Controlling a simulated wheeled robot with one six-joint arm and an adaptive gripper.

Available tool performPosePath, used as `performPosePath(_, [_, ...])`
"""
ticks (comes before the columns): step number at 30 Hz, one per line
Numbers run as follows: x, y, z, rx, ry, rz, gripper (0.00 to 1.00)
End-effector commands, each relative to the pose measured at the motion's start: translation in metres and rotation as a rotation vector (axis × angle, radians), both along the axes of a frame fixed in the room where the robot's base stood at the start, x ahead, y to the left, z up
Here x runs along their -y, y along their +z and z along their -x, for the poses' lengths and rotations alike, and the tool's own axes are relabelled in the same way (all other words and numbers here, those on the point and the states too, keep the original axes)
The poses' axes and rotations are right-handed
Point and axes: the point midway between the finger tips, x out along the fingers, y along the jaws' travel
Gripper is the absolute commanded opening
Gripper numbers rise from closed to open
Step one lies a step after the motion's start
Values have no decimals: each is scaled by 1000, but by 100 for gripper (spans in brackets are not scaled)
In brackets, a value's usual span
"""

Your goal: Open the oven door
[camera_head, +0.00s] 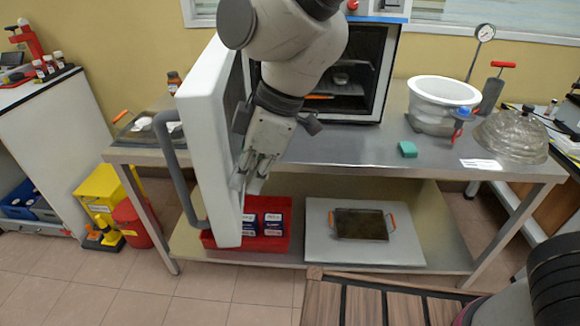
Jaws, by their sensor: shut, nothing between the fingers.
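The oven (385,75) stands on the metal bench with its dark chamber showing; a small pale dish and an orange-handled item are inside. Its white door (215,135) is swung wide out towards the front left, with a long grey handle (178,180) on its outer face. My gripper (252,180) is shut and empty, pointing down, on the inner side of the door. Its fingertips are close to the door's inner face; I cannot tell whether they touch it. My arm hides part of the oven's left side and the door's hinge side.
On the bench (350,148) are a white tub (440,98), a green sponge (408,149) and a glass dome (512,135). A red tray (275,238) and a tray with orange handles (362,224) lie on the lower shelf. Yellow (98,190) and red bins stand left.

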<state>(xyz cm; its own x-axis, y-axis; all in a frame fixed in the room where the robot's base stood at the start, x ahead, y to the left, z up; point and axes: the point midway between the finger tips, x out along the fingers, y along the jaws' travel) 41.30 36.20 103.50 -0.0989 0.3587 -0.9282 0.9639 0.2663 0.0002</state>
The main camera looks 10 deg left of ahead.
Motion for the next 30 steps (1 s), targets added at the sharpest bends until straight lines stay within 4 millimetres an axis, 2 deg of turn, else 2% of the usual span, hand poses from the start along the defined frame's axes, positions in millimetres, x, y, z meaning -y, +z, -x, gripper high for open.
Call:
performPosePath(1, [-18,-1,10,2,-20,0,0])
performPosePath(6, [-78,-1,29,1,-36,0,0])
performPosePath(12, [-138,-1,41,1,-39,0,0])
performPosePath(15, [-161,-1,44,1,-80,0,0])
performPosePath(22, [-191,0,46,0,-143,0,0])
performPosePath(30, [-197,0,46,-1,-158,0,0])
